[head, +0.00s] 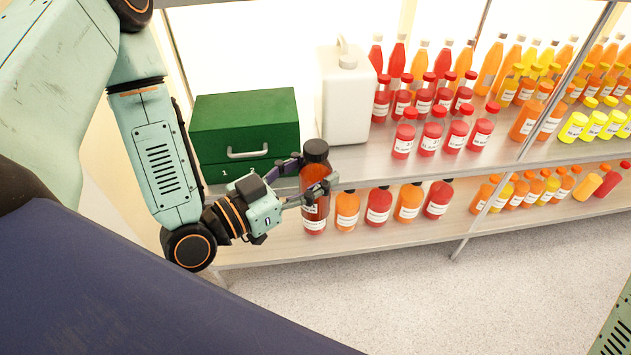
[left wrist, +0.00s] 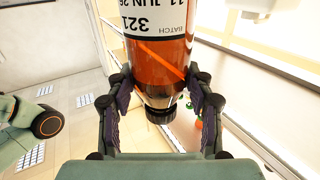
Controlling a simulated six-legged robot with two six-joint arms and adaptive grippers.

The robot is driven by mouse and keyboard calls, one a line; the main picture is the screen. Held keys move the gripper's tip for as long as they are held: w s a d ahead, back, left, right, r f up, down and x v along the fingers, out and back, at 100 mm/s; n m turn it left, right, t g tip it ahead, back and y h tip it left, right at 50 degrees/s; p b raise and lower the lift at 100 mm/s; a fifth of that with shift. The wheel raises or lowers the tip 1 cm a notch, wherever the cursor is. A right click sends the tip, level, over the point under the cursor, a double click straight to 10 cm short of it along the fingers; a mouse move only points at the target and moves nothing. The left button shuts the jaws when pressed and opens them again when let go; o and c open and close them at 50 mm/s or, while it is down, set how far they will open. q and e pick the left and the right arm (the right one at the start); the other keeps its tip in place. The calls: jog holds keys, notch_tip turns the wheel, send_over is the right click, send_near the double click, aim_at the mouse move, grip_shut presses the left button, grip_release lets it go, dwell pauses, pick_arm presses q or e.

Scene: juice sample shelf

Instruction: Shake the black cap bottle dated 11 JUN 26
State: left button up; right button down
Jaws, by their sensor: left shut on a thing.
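A bottle of orange-red juice with a black cap (head: 315,151) is held upright in my left gripper (head: 314,180), in front of the shelf. In the left wrist view, the fingers of my left gripper (left wrist: 161,88) are closed on both sides of the bottle (left wrist: 160,60), near its shoulder. Its white label shows upside down there and reads "321", "BATCH" and "11 JUN 26", the date cut at the picture's edge. The black cap (left wrist: 161,116) points down in that view. My right gripper is not in view.
A green drawer box (head: 245,118) and a white jug (head: 345,100) stand on the upper shelf. Several red-capped bottles (head: 432,132) stand right of the jug. Several bottles (head: 378,206) stand on the lower shelf close beside the held one. The floor (head: 400,290) in front is clear.

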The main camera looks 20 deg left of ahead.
pick_arm(q)
jog(key=shift+s+a, duration=0.1)
jog(key=shift+a, duration=0.15)
jog(key=shift+d, duration=0.15)
